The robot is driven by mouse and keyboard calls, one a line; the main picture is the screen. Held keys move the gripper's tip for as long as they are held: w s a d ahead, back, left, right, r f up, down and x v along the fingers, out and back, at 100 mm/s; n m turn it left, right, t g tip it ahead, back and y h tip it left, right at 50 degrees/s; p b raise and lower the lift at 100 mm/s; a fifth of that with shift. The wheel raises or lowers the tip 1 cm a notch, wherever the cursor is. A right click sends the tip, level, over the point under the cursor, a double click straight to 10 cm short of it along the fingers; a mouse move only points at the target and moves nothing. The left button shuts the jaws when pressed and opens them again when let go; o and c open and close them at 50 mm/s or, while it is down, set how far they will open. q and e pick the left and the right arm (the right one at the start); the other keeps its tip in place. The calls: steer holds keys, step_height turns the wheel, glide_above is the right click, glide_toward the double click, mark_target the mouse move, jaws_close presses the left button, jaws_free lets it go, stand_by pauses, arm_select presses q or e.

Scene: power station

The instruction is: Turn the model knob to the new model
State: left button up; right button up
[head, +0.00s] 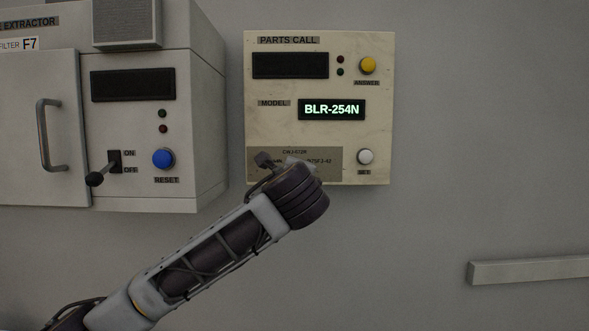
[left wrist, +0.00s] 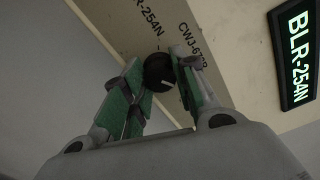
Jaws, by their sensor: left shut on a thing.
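The parts call panel (head: 385,120) is a cream box on the wall. Its model display (head: 332,110) is lit and reads BLR-254N; the display also shows in the left wrist view (left wrist: 297,55). My left gripper (left wrist: 157,66) is shut on the knob, one green-padded finger on each side. In the head view my left wrist hides the knob and fingertips. My right gripper is not in view.
On the panel are a yellow answer button (head: 368,65) and a white set button (head: 365,156). To the left stands an extractor cabinet (head: 205,120) with a blue reset button (head: 163,158) and an on/off lever (head: 100,175). A grey rail (head: 530,270) is at lower right.

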arm_select(q)
steer(key=shift+f+m, duration=0.1)
steer(key=shift+m, duration=0.4)
steer(key=o, duration=1.1)
steer(key=shift+c, duration=0.2)
steer(key=shift+s, duration=0.1)
steer(key=s, duration=1.1)
steer(key=shift+s, duration=0.4)
steer(key=shift+d, duration=0.1)
